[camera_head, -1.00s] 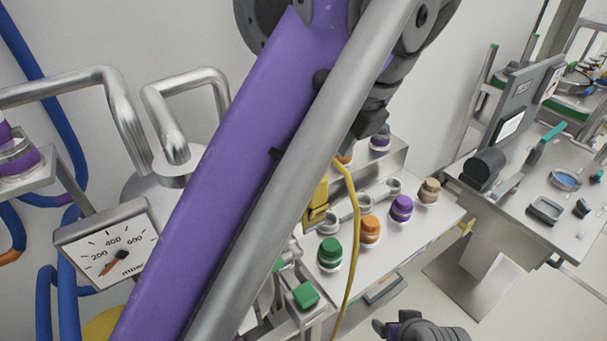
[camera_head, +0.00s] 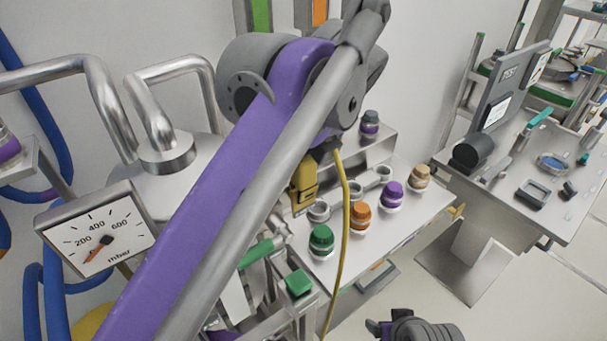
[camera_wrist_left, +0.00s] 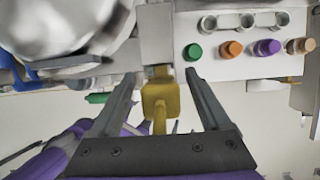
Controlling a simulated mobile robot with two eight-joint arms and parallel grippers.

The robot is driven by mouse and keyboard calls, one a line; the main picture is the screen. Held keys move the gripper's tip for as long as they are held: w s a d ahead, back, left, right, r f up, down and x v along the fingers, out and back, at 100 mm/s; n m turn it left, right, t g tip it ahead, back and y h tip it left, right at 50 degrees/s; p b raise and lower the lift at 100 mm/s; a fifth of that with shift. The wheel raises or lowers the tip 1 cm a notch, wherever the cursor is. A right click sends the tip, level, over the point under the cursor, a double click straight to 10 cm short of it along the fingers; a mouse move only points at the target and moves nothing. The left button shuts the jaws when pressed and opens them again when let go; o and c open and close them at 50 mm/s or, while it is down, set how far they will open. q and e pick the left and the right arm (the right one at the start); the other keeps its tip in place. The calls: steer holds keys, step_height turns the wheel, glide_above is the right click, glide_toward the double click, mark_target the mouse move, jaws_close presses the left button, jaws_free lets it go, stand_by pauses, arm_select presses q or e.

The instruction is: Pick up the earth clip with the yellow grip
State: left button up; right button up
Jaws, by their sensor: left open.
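The earth clip with the yellow grip (camera_head: 304,184) is upright at the left end of the steel bench, with a yellow cable (camera_head: 346,220) beside it. In the left wrist view its yellow grip (camera_wrist_left: 160,95) appears between the two fingers of my left gripper (camera_wrist_left: 160,78), with a gap on each side. The left gripper is open and empty; how deep the grip lies between the fingers is hard to tell. In the head view my left arm hides its fingers. What looks like my right gripper (camera_head: 400,329) is at the bottom edge, its jaws unclear.
Green (camera_head: 321,241), orange (camera_head: 360,217), purple (camera_head: 392,195) and tan (camera_head: 419,176) caps stand on the bench close to the clip. A pressure gauge (camera_head: 97,232) and bent steel pipes (camera_head: 150,115) are at the left. A bench with a screen (camera_head: 510,95) is at the right.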

arm_select(q)
jaws_close()
steer(key=shift+r, duration=0.15)
stand_by(0.4)
step_height(320, 180, up, 10)
steer(key=shift+w+f+p, duration=0.1)
steer(key=shift+w+p, duration=0.05)
steer(key=shift+p, duration=1.05)
arm_select(e)
steer(key=w+r, duration=0.2)
steer(key=r, duration=0.1)
steer(key=shift+r, duration=0.3)
arm_select(q)
steer(key=shift+s, duration=0.2)
